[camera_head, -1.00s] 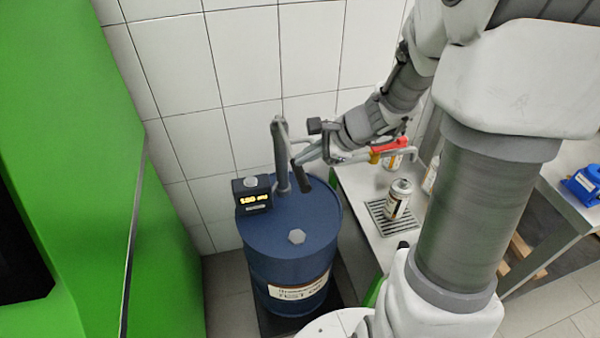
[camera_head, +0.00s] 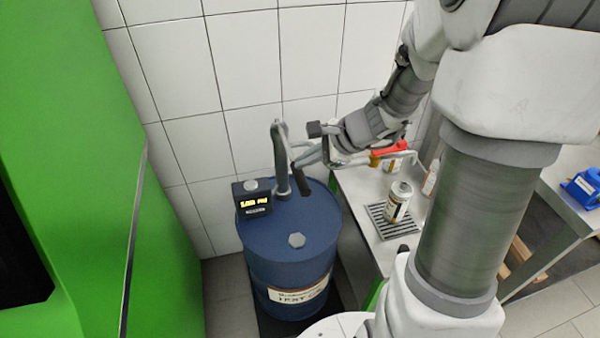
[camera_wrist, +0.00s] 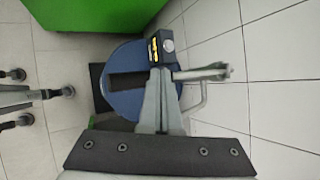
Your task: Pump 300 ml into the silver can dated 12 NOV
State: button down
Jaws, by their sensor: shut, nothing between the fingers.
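A blue drum (camera_head: 290,262) carries a grey hand pump (camera_head: 280,150) with a dark lever grip (camera_head: 301,179). A black meter (camera_head: 254,203) with lit yellow digits sits on the drum; the digits are too small to read surely. My gripper (camera_head: 300,162) is shut and empty, its fingertips close to the lever; I cannot tell if they touch it. In the wrist view my shut fingers (camera_wrist: 158,88) lie over the drum (camera_wrist: 113,77), beside the dark grip (camera_wrist: 128,86). A can with a silver top (camera_head: 398,200) stands upright on a drain grate; its date is not readable.
A red and yellow nozzle (camera_head: 388,152) is above the bench (camera_head: 352,185), near the can. More containers (camera_head: 431,178) stand behind, partly hidden by my arm. A green cabinet (camera_head: 80,180) stands at the left and a tiled wall behind. A blue object (camera_head: 582,187) lies on the right table.

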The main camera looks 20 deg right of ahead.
dwell(0.8)
jog(key=shift+f+b, duration=0.45)
jog(key=shift+b, duration=0.15)
